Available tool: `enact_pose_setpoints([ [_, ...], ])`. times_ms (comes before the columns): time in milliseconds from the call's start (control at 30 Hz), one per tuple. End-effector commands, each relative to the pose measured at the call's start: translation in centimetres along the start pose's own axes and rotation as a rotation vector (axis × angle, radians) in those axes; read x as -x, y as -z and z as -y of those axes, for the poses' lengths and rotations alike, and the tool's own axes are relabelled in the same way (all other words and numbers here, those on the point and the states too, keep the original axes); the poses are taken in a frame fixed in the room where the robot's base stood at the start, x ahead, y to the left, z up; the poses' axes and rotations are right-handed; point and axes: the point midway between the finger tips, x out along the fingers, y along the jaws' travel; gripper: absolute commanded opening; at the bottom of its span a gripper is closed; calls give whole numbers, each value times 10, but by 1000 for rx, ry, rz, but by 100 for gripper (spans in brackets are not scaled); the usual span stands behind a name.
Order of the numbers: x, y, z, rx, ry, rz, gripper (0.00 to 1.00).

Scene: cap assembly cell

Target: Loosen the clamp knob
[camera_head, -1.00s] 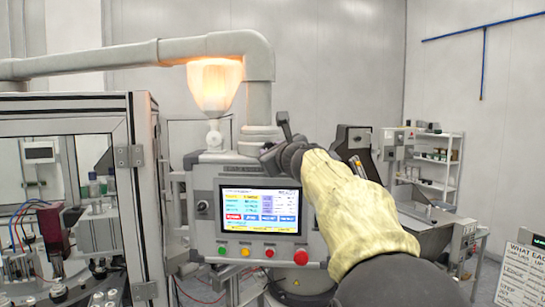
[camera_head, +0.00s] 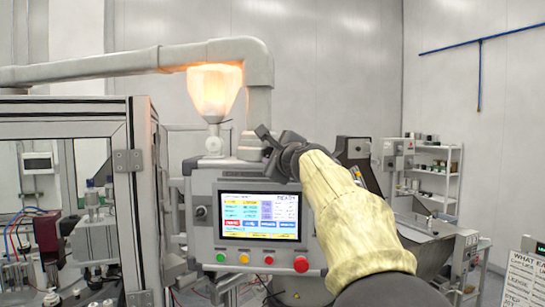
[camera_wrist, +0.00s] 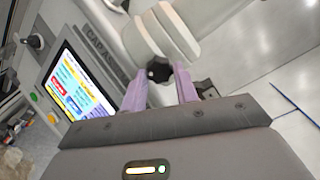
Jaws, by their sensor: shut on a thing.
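The clamp knob (camera_wrist: 159,70) is a small dark lobed knob in the wrist view, in front of the pale pipe collar (camera_wrist: 160,32). My gripper (camera_wrist: 160,80) has one purple-grey finger on each side of it and is shut on it. In the head view my gripper (camera_head: 270,142) is at the right side of the grey pipe's lower collar (camera_head: 251,144), just above the control panel. The knob is hidden there behind my gripper.
The control panel (camera_head: 208,170) with a lit screen (camera_head: 259,216) and coloured buttons lies just below my gripper. A glowing hopper (camera_head: 213,92) hangs left of the pipe. A glass-walled machine frame (camera_head: 138,200) stands at left. Shelves (camera_head: 437,168) are at far right.

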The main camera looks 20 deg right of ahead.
Motion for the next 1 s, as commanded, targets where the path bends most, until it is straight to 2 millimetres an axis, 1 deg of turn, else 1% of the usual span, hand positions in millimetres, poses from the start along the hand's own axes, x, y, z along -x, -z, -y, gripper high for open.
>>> enact_pose_setpoints([
  [300,0,0,-1,0,-3,1,7],
  [333,0,0,-1,0,-3,1,36],
  [367,0,0,-1,0,-3,1,42],
  [400,0,0,-1,-1,-3,1,49],
  [433,0,0,-1,-1,-3,1,52],
  [767,2,0,-1,-1,-1,0,52],
  [867,9,1,-1,-1,0,0,52],
  [1000,29,1,-2,-1,2,1,52],
])
